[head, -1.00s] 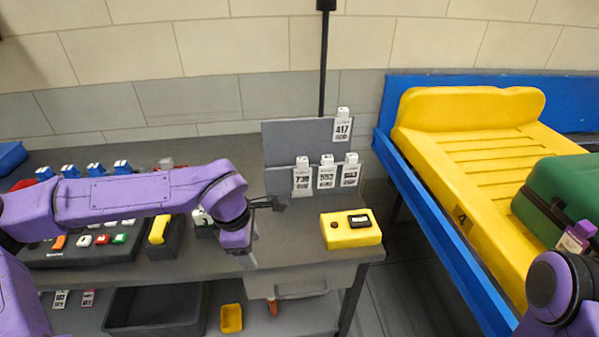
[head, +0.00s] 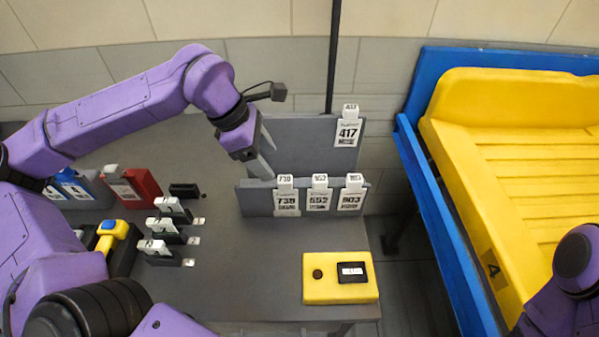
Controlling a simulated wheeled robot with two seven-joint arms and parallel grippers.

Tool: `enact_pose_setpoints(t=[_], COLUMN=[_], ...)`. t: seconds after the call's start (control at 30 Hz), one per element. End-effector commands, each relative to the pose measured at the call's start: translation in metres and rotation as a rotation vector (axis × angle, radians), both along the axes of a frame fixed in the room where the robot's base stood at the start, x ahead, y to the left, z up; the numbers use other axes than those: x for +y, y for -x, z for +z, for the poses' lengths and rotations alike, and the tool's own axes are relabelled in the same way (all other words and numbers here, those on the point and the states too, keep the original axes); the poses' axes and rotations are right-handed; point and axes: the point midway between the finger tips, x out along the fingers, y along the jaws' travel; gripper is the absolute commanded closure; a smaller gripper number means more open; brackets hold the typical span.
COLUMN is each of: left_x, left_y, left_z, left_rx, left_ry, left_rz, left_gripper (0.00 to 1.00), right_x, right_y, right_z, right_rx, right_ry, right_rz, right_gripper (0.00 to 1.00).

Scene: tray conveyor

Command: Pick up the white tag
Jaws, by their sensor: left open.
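Several white tags hang on a grey rack (head: 295,133) on the table. The upper tag 417 (head: 347,132) hangs alone at the rack's top right. Below it, in a row, are tag 738 (head: 286,202), tag 552 (head: 318,200) and tag 903 (head: 351,200). My left gripper (head: 270,163) is open and empty. In the picture its fingers point at the left part of the rack, just above and left of tag 738. I cannot tell whether it touches the rack. My right arm shows only at the lower right edge, and its gripper is out of view.
A yellow box (head: 317,287) with a black display stands at the table's front right. Several black holders with white labels (head: 165,226) and a red holder (head: 132,186) stand at left. A yellow tray (head: 460,150) lies on the blue conveyor (head: 440,225) at right.

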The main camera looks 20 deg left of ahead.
Motion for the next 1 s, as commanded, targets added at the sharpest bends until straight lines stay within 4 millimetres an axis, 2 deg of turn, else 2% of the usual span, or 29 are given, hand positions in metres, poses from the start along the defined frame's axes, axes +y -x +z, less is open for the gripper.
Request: enact_pose_setpoints(t=[0.17, 0.47, 0.6, 0.7, 0.9, 0.93, 1.0], left_x=[-0.006, -0.021, -0.029, -0.033, -0.034, -0.034, -0.034], left_y=[0.000, -0.014, -0.022, -0.024, -0.025, -0.025, -0.025], left_z=[-0.022, -0.062, -0.086, -0.095, -0.096, -0.096, -0.096], left_rx=[0.002, 0.007, 0.005, 0.002, 0.000, 0.000, 0.000], left_ry=[-0.001, -0.001, -0.001, -0.001, 0.000, -0.001, -0.001], left_rz=[0.005, 0.003, 0.005, 0.005, 0.004, 0.005, 0.005], left_gripper=[0.37, 0.37, 0.37, 0.37, 0.37, 0.41, 0.63], right_x=[0.000, 0.000, 0.000, 0.000, 0.000, 0.000, 0.000], right_y=[0.001, 0.001, 0.000, 0.000, 0.001, 0.001, 0.001], right_z=[0.003, 0.011, 0.015, 0.016, 0.015, 0.015, 0.015], right_rx=[0.001, 0.002, 0.001, 0.001, 0.001, 0.001, 0.001], right_ry=[0.000, 0.000, 0.000, 0.000, 0.000, 0.000, 0.000], right_rz=[0.000, 0.000, 0.000, 0.000, 0.000, 0.000, 0.000], right_gripper=[0.57, 0.57, 0.57, 0.57, 0.57, 0.57, 0.57])
